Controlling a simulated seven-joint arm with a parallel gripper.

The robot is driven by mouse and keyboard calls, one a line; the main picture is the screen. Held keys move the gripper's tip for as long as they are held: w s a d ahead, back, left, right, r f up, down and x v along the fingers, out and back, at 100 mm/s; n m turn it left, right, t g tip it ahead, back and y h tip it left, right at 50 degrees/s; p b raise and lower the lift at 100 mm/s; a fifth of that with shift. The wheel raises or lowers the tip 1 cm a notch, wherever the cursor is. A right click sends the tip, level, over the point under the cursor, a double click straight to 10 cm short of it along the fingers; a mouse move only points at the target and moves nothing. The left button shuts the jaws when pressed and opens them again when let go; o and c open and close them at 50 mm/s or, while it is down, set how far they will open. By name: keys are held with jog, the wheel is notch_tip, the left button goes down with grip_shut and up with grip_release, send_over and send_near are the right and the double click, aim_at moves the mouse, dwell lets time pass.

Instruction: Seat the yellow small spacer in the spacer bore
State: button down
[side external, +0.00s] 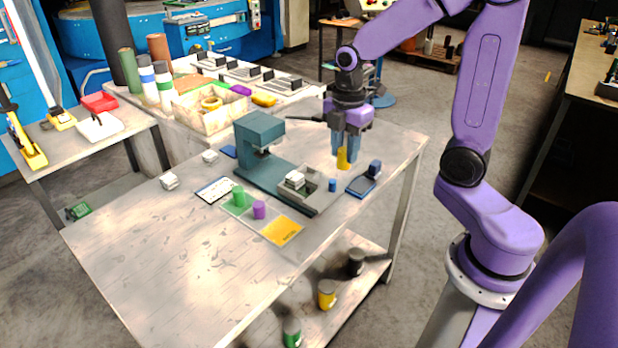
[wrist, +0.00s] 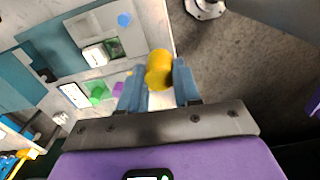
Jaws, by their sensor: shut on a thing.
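The yellow small spacer (side external: 343,158) is a short yellow cylinder. It is held between the blue fingertips of my gripper (side external: 346,148), above the far right part of the workbench. In the wrist view the spacer (wrist: 159,70) sits between the two fingers of my gripper (wrist: 158,88), looking somewhat tilted. The gripper is shut on it. A grey fixture (side external: 318,192) at the foot of the teal press lies left of and nearer the camera than the spacer, apart from it. I cannot make out the spacer bore clearly.
The teal press (side external: 262,150) stands mid-bench. A white block (side external: 295,179) and a blue cylinder (side external: 332,185) are at the fixture. The bench's near left is clear.

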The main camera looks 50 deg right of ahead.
jog(key=shift+m, duration=0.4)
jog(key=w+d+f, duration=0.1)
jog(key=w+f, duration=0.1)
jog(key=w, duration=0.2)
jog(key=w+d+f, duration=0.2)
jog(key=w+f, duration=0.1)
jog(key=w, duration=0.2)
jog(key=w+d+f, duration=0.1)
jog(key=w+f, duration=0.2)
jog(key=w, duration=0.1)
jog(key=shift+w+d+f, duration=0.15)
jog(key=shift+w+d, duration=0.1)
jog(key=shift+d, duration=0.15)
jog(key=shift+w+d+f, duration=0.1)
jog(key=shift+w+f, duration=0.35)
jog(key=shift+f, duration=1.65)
jog(key=shift+f, duration=0.15)
jog(key=c, duration=0.8)
grip_release()
